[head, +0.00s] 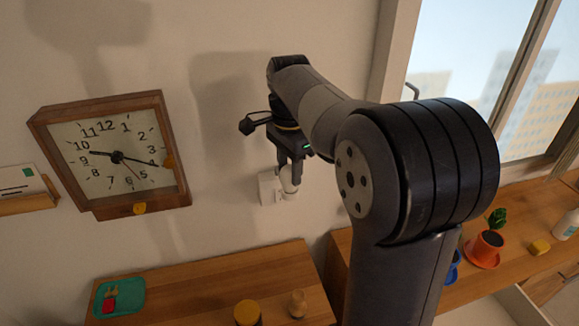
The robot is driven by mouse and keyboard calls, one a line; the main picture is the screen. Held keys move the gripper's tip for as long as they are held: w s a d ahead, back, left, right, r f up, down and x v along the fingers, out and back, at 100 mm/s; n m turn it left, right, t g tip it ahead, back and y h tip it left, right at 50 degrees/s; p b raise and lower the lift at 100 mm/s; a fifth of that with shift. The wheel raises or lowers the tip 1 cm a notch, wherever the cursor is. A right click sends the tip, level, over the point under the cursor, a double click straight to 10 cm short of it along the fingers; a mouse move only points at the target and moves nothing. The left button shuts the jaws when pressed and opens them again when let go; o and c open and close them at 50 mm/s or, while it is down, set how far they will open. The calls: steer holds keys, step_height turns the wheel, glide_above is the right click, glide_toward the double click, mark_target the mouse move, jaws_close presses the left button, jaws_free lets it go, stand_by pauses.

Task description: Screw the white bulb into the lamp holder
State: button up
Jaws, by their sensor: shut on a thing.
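My gripper (291,166) points down close to the wall, left of my forearm. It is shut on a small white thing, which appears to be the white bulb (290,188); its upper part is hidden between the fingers. A white square fitting (267,187) is on the wall directly behind and left of the bulb. I cannot tell whether this fitting is the lamp holder, or whether the bulb touches it. No other lamp holder is clearly visible.
A wooden clock (118,155) hangs at left. The wooden counter (200,283) below holds a teal mat (133,296), a yellow-topped jar (247,313) and a small wooden piece (298,304). At right are a potted plant (487,245), a yellow block (540,247) and a white bottle (567,225).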

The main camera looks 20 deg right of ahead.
steer(key=shift+m, duration=0.4)
steer(key=m, duration=0.8)
steer(key=shift+w+m, duration=0.1)
steer(key=shift+m, duration=0.2)
steer(key=shift+m, duration=0.4)
steer(key=m, duration=0.8)
steer(key=shift+f+m, duration=0.1)
steer(key=shift+m, duration=0.3)
